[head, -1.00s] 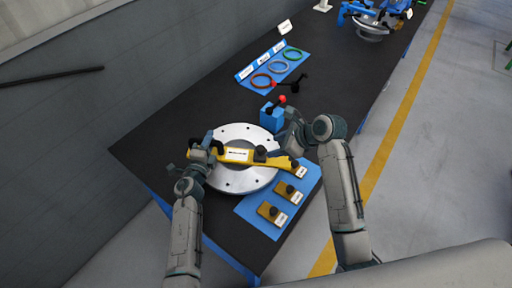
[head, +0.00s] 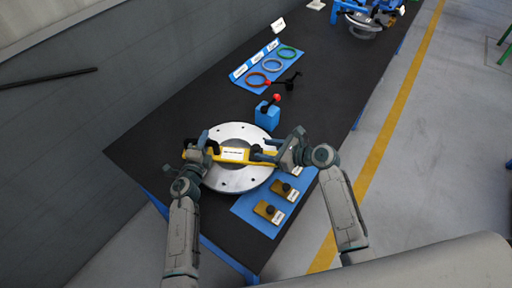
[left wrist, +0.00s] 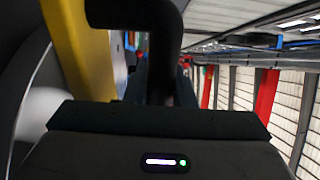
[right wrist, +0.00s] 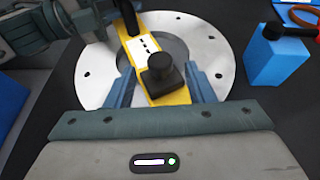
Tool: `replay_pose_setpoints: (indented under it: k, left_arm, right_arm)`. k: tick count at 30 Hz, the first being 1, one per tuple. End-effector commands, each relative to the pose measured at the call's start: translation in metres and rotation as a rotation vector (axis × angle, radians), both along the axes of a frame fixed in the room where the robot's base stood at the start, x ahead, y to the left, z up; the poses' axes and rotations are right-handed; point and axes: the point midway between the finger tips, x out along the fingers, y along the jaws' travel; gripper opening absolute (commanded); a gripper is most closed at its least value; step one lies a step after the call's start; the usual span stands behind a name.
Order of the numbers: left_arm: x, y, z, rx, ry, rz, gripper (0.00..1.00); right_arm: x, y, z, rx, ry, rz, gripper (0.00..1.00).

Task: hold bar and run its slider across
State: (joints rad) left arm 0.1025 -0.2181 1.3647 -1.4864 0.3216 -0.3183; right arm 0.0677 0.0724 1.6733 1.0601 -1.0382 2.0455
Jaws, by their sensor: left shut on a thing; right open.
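A yellow bar (head: 264,156) with a white label lies across the round silver flange (head: 240,184) on the bench. Its black slider knob (right wrist: 161,77) shows in the right wrist view, standing on the bar near the label. My left gripper (head: 208,146) is shut on the black handle at the bar's left end; the handle shows large in the left wrist view (left wrist: 137,14), with the yellow bar (left wrist: 80,45) beside it. My right gripper (right wrist: 163,92) is open, its blue fingers on either side of the bar and the slider. Whether they touch it, I cannot tell.
A blue mat (head: 246,211) with small yellow knobbed blocks (head: 268,211) lies at the front right. A blue box with a red-knobbed lever (head: 268,116) stands behind the flange. Coloured rings (head: 272,65) lie on a blue rack further back.

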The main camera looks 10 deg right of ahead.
Motion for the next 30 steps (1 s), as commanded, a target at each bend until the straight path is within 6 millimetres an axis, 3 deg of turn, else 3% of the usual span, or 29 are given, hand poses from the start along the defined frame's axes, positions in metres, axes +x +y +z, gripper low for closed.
replay_pose_setpoints:
  k: [9,20,27,30]
  left_arm:
    - [0.0,0.0,-0.001,-0.001,0.001,0.0,0.0]
    - [0.0,0.0,-0.001,0.0,0.002,0.001,0.0]
    - [0.0,0.0,-0.001,0.0,0.002,0.001,0.0]
    - [0.0,0.0,-0.001,0.0,0.002,0.001,0.0]
  right_arm:
    - [0.025,0.03,-0.016,0.0,0.0,0.0,0.49]
    - [0.027,0.034,-0.018,-0.001,-0.001,0.0,0.49]
    - [0.027,0.033,-0.018,-0.001,-0.001,0.0,0.02]
    - [0.027,0.033,-0.018,-0.001,0.0,0.0,0.0]
